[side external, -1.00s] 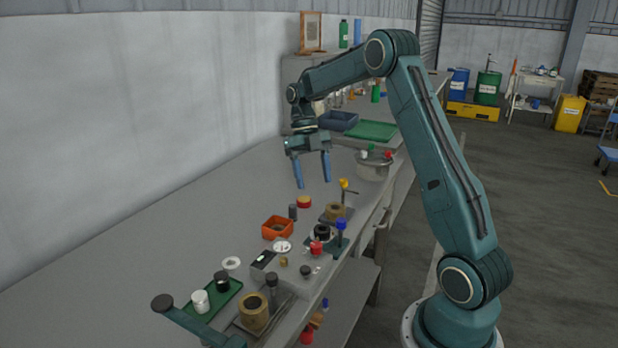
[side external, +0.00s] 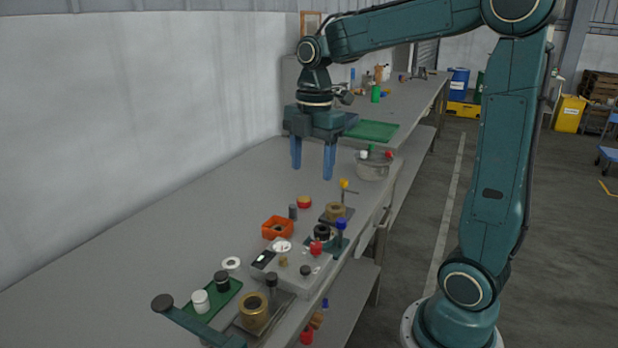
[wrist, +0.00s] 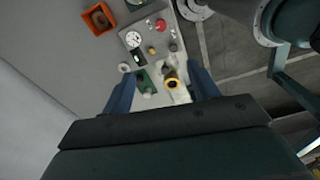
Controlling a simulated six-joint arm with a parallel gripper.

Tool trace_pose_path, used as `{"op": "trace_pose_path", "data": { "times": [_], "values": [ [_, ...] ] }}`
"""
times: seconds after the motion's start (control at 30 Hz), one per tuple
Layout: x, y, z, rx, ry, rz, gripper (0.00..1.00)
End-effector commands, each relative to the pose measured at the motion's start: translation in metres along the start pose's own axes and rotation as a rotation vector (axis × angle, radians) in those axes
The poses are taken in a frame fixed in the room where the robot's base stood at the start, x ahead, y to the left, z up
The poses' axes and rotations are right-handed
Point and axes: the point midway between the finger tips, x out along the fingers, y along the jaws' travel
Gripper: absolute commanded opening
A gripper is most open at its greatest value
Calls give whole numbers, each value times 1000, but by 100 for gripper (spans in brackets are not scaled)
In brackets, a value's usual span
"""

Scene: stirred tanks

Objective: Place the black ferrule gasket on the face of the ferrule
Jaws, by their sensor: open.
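My gripper (side external: 313,172) is open and empty, its two blue fingers pointing down above the bench, well behind the small parts. It also shows in the wrist view (wrist: 162,75), fingers wide apart. I cannot single out the black ferrule gasket or the ferrule for certain. A black ring-like part (side external: 321,231) sits on a pale round piece on a dark plate near the bench's front edge. An orange open box (side external: 277,228) holds a round brownish-dark piece; the box also shows in the wrist view (wrist: 98,18). A pale ring (side external: 231,263) lies flat on the bench.
A grey control box (side external: 290,272) with a gauge and red knob stands beside the orange box. A green tray (side external: 213,297) with jars and a brass cylinder (side external: 254,310) are in front. A steel pot (side external: 373,167) stands behind. The bench by the wall is clear.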

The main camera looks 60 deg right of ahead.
Motion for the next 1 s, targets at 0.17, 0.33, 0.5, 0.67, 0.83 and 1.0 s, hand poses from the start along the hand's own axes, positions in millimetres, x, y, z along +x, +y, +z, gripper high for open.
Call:
{"op": "trace_pose_path", "data": {
  "times": [0.17,0.33,0.5,0.67,0.83,1.0],
  "values": [
    [-11,-30,-20,241,1,89,60],
    [-15,-57,-35,475,29,168,60],
    [-16,-84,-46,706,83,242,60],
    [-12,-109,-53,923,156,301,60],
    [-6,-133,-57,1137,251,345,60],
    [1,-148,-59,1290,328,364,60]
  ]
}}
